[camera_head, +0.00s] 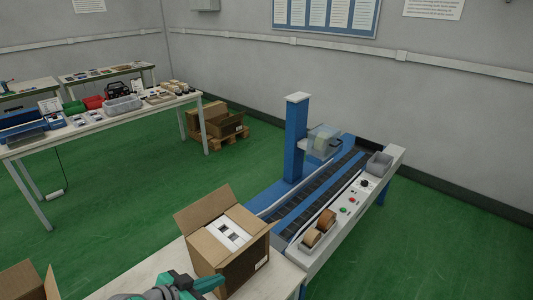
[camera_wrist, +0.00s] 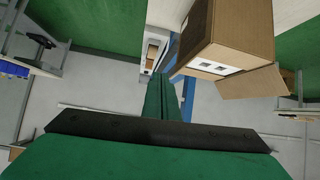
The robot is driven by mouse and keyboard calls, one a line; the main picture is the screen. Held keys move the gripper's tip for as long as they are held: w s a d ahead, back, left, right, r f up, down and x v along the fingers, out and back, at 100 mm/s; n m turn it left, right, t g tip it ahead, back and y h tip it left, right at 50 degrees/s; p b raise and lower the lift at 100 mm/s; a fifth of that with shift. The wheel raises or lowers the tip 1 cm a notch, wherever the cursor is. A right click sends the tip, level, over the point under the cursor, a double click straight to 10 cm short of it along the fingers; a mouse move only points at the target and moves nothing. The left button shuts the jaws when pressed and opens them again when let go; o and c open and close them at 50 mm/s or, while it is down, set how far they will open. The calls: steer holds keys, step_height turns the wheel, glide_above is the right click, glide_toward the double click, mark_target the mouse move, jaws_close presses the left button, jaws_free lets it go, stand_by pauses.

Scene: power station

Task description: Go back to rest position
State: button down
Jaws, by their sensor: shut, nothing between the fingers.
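My gripper (camera_head: 207,284) is green and shows at the bottom of the head view, in front of the open cardboard box. In the wrist view my gripper (camera_wrist: 162,80) points away with its two fingers together and nothing between them. The cardboard box (camera_head: 247,273) stands on a pale table with its flaps open and white items with dark squares inside. The same box (camera_wrist: 240,32) shows at the upper right of the wrist view, beside the fingers. I cannot tell whether the fingers touch it.
A blue conveyor machine (camera_head: 296,140) with tape rolls (camera_head: 318,229) and buttons stands behind the box. Another cardboard box (camera_head: 22,283) is at the lower left. A long table (camera_head: 107,126) with bins and tools is at the left. Green floor (camera_head: 130,185) lies open between.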

steer(key=w+d+f+n+t, duration=0.3)
steer(key=d+f+n+t, duration=0.15)
steer(key=d, duration=0.65)
steer(key=s+d+f+n+y, duration=0.5)
steer(key=s+f+n, duration=0.15)
steer(key=s, duration=0.25)
steer(key=s+f+y, duration=0.3)
steer(key=s, duration=1.3)
steer(key=s+a+r+m+t+h, duration=0.1)
steer(key=s+r+m+t, duration=0.1)
steer(key=s+r, duration=0.4)
steer(key=s+m, duration=0.1)
steer(key=s, duration=0.4)
steer(key=shift+a+r+m, duration=0.3)
steer(key=shift+r+m, duration=0.05)
steer(key=shift+m, duration=0.05)
steer(key=shift+w+d, duration=0.1)
